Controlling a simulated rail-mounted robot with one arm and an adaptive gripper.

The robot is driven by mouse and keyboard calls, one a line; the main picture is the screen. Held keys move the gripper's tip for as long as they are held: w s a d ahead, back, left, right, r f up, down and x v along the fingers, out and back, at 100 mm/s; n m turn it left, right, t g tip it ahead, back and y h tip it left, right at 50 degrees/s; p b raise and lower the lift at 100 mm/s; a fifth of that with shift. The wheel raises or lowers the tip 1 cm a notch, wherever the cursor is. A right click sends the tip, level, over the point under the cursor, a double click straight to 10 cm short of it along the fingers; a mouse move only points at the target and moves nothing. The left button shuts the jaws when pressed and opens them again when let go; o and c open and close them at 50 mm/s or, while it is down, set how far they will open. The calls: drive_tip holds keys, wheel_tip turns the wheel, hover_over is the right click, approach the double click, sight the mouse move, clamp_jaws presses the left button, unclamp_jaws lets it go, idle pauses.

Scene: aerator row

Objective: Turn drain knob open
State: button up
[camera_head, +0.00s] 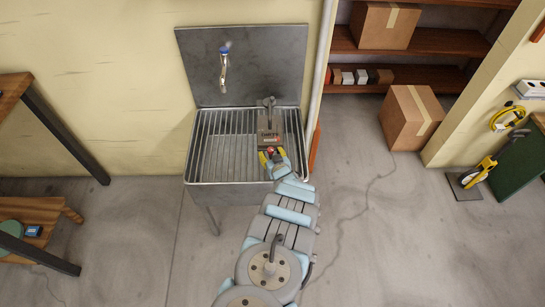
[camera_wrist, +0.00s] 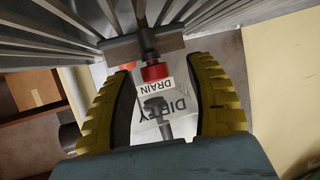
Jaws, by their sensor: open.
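The drain knob (camera_wrist: 155,72) is a small red cap on a short dark stem, with a white label reading DRAIN beside it. In the wrist view it sits between the tips of my gripper (camera_wrist: 162,66), with a gap to each finger. The yellow ribbed fingers are apart and hold nothing. In the head view my gripper (camera_head: 269,154) is over the right front part of the metal sink (camera_head: 195,150); a small red spot shows there, too small to tell clearly.
A tap (camera_head: 223,68) with a blue top is on the sink's back panel. A pipe (camera_head: 320,70) stands right of the sink. A wooden bench (camera_head: 35,210) is at left, a cardboard box (camera_head: 408,115) at right.

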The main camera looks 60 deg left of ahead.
sight(272, 152)
drive_tip(key=shift+d, duration=0.1)
drive_tip(key=shift+v, duration=0.95)
drive_tip(key=shift+w+d+r, duration=0.15)
drive_tip(key=shift+d+r, duration=0.05)
drive_tip(key=shift+d, duration=0.2)
drive_tip(key=shift+d+r, duration=0.1)
drive_tip(key=shift+d, duration=0.15)
drive_tip(key=shift+d, duration=0.15)
drive_tip(key=shift+v, duration=1.85)
drive_tip(key=shift+s+r, duration=0.1)
drive_tip(key=shift+s, duration=0.1)
drive_tip(key=shift+w, duration=0.1)
